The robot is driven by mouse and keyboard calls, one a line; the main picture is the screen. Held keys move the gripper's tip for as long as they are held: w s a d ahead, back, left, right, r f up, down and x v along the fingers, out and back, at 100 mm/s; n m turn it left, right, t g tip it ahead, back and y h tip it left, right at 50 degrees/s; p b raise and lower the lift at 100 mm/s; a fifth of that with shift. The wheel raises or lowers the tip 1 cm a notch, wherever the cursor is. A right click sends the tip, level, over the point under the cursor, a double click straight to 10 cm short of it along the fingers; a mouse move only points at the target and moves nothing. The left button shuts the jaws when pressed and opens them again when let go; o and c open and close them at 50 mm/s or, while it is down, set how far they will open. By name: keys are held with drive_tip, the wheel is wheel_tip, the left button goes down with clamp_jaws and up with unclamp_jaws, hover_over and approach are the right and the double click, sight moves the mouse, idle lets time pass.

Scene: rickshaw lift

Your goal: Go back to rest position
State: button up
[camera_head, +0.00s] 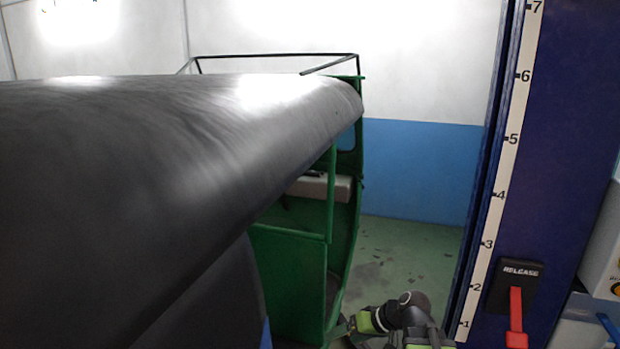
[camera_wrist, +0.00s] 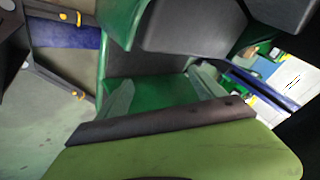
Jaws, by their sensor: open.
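My gripper (camera_wrist: 160,90) is open in the wrist view. Its two grey-green fingers are spread apart, with nothing between them but a green surface behind. Part of my arm shows low in the head view, to the right of the rickshaw's green side. The rickshaw (camera_head: 180,150) fills the left of the head view, with a long black roof and a green frame. In the wrist view its green panel and a dark grey padded part (camera_wrist: 190,25) lie beyond the fingers. The finger tips are hard to make out in the head view.
A dark blue lift column (camera_head: 570,130) stands at the right, with a numbered scale (camera_head: 500,190) and a red release lever (camera_head: 516,315). A grey box is cut off at the right edge. Green floor (camera_head: 410,255) is open between rickshaw and column.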

drive_tip(key=s+a+f+g+h, duration=0.2)
drive_tip(key=s+f+h, duration=0.1)
drive_tip(key=s+f, duration=0.2)
drive_tip(key=s+d+f+m+g+h, duration=0.1)
drive_tip(key=s+d+m+g+h, duration=0.1)
drive_tip(key=d, duration=0.6)
drive_tip(key=shift+s+f+m+h, duration=0.3)
drive_tip(key=shift+s+h, duration=0.25)
drive_tip(key=shift+h, duration=0.65)
drive_tip(key=shift+d, duration=0.15)
